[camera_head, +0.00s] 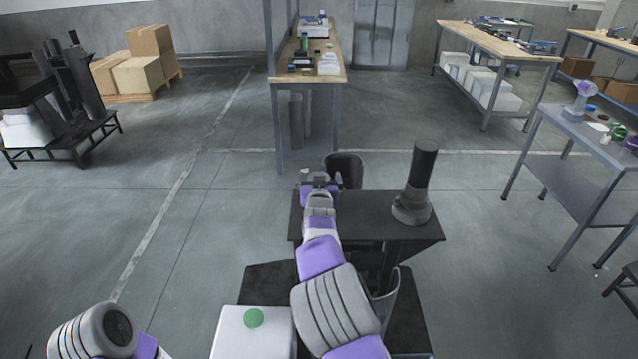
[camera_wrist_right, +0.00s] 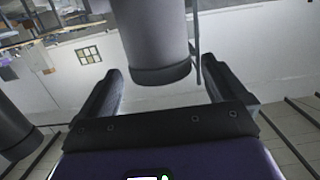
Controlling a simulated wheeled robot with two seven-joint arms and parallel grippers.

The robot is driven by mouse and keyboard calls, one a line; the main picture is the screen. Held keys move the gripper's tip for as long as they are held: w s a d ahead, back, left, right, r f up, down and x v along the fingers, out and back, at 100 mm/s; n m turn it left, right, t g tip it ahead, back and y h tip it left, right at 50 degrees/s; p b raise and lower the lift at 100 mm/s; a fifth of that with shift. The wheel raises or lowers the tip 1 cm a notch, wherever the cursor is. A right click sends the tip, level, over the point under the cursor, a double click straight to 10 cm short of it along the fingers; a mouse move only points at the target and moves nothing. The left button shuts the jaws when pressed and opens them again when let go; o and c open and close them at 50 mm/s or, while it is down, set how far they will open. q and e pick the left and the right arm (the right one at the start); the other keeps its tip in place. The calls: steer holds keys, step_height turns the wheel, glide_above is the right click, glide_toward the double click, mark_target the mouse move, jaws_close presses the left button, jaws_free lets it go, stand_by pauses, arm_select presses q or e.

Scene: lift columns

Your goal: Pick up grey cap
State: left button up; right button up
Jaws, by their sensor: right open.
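A dark grey cylinder (camera_head: 345,168), which I take for the grey cap, stands at the far left part of the small black table (camera_head: 370,213). My right gripper (camera_head: 320,180) is in front of it and partly covers it in the head view. In the right wrist view the grey cylinder (camera_wrist_right: 155,40) fills the upper middle, with a darker band at its end. The right gripper's fingers (camera_wrist_right: 160,95) are spread on either side of its end. Contact cannot be told. My left arm shows at the lower left, but its gripper is out of view.
A tall black column with a wide base (camera_head: 412,205) stands on the table's right side. A long wooden workbench (camera_head: 335,72) is farther ahead, and a grey metal table (camera_head: 575,130) is at the right.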

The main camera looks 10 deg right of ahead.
mark_target(319, 173)
steer(key=shift+x, duration=1.85)
steer(key=shift+a+f, duration=0.1)
steer(key=shift+c, duration=0.4)
steer(key=c, duration=1.2)
